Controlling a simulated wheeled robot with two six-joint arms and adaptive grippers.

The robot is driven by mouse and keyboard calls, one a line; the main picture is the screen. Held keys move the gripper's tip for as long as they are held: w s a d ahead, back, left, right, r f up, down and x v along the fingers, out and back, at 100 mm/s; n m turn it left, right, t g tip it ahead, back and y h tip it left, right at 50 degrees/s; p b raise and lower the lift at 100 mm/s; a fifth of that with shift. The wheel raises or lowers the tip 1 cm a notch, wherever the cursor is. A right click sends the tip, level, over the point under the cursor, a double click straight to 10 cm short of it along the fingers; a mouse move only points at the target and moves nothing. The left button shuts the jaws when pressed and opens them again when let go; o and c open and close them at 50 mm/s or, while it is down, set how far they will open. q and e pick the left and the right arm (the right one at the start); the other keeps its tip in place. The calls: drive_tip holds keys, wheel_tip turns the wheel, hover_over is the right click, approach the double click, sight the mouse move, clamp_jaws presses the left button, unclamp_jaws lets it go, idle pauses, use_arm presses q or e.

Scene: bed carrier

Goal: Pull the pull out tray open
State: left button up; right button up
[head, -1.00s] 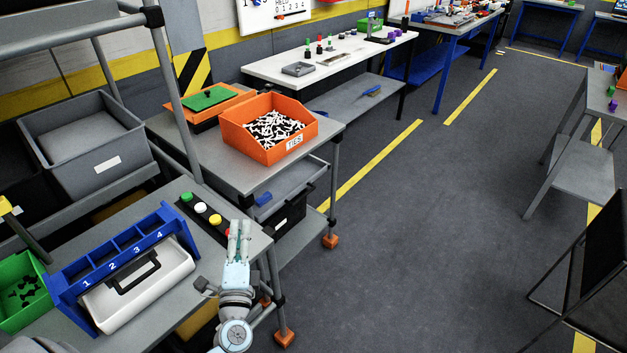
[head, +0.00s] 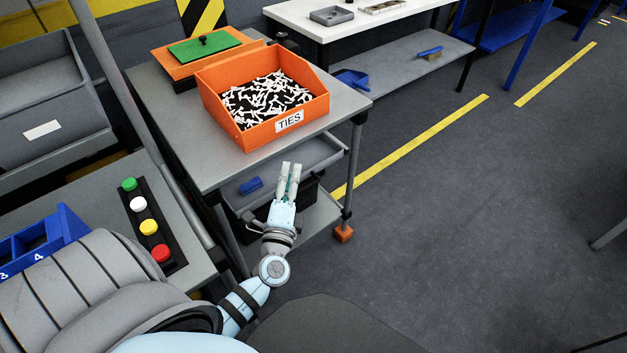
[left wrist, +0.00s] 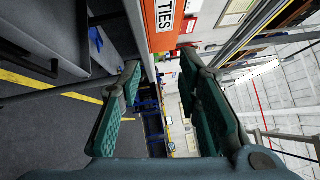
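The pull-out tray (head: 318,153) is a shallow grey tray under the top of the grey cart (head: 345,103). It sits between the cart's posts, and a small blue item (head: 250,185) lies in it. My left gripper (head: 289,166) appears in front of the tray's near side in the head view, with its fingers pointing toward the tray rim and covering part of it. In the left wrist view its two fingers (left wrist: 160,72) are apart with nothing between them. I cannot tell whether it touches the rim. My right gripper is not in view.
An orange bin labelled TIES (head: 245,133) full of white pieces stands on the cart top, beside a green-lidded orange box (head: 205,47). A bench with a coloured button strip (head: 150,226) is at the left. The floor (head: 440,210) at the right is clear.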

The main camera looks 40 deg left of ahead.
use_arm(q)
wheel_tip(320, 180, down, 14)
drive_tip(key=b, duration=2.3)
approach(303, 188)
drive_tip(key=x, duration=1)
drive_tip(key=shift+a+f, duration=0.15)
drive_tip(key=shift+f, duration=0.2)
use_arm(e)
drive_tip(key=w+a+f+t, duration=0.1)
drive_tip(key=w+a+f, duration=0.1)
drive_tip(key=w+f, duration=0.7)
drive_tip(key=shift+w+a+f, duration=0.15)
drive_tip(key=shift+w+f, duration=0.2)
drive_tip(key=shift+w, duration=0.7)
use_arm(q)
drive_tip(key=shift+c, duration=0.5)
clamp_jaws()
